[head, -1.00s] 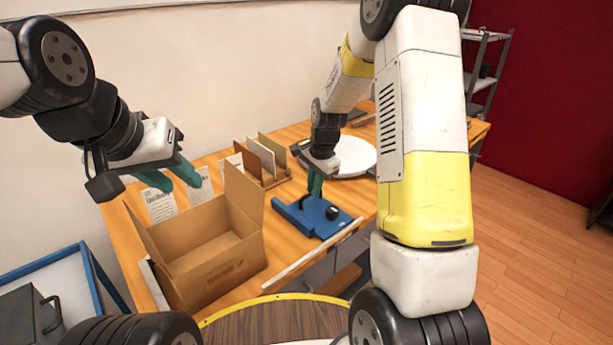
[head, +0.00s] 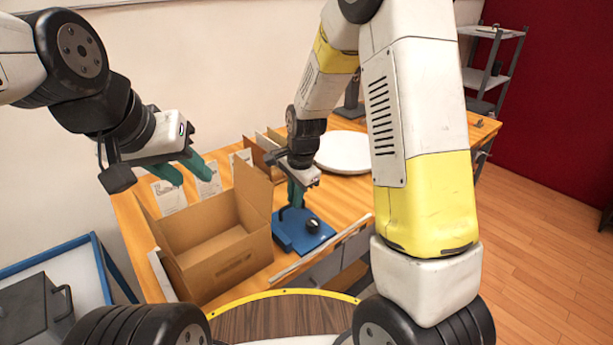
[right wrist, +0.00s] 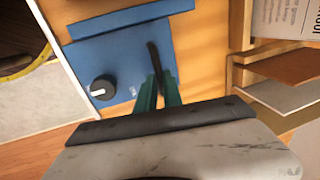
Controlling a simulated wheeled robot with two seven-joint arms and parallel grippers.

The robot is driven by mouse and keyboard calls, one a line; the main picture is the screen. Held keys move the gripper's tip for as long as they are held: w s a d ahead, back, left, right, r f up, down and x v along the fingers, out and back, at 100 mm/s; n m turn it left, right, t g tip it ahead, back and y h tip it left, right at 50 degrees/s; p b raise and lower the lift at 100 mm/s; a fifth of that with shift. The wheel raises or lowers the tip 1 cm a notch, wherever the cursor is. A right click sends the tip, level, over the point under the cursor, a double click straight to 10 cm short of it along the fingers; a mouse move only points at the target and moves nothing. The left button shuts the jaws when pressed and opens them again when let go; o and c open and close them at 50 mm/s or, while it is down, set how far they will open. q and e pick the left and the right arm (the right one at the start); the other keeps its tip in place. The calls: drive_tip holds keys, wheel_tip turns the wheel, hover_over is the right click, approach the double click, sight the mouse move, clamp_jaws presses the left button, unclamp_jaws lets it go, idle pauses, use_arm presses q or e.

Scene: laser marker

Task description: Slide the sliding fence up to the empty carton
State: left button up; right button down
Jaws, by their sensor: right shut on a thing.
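The open, empty cardboard carton (head: 225,262) stands at the table's front left with its flaps raised. The blue sliding fence (head: 312,238), with a black knob (head: 314,225) and a dark upright handle (right wrist: 154,60), is just right of the carton. From the head view I cannot tell whether they touch; the carton is not visible in the right wrist view. My right gripper (head: 297,194) is shut on the fence's handle, its green fingers (right wrist: 158,93) on either side. My left gripper (head: 183,170) is open and empty, above the table behind the carton.
A wooden rack (head: 262,150) with upright boards stands behind the fence. A round white disc (head: 343,152) lies at the back right. Printed sheets (head: 168,195) lie behind the carton. A pale rail (head: 320,250) runs along the table's front edge.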

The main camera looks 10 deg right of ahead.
sight(293, 220)
drive_tip(key=shift+s+a, duration=0.55)
drive_tip(key=shift+a, duration=0.3)
drive_tip(key=c, duration=1.5)
unclamp_jaws()
drive_tip(key=shift+r, duration=0.1)
drive_tip(key=r, duration=0.5)
drive_tip(key=s+d+r, duration=0.1)
drive_tip(key=r, duration=0.1)
drive_tip(key=shift+s+r, duration=0.1)
drive_tip(key=shift+r, duration=0.2)
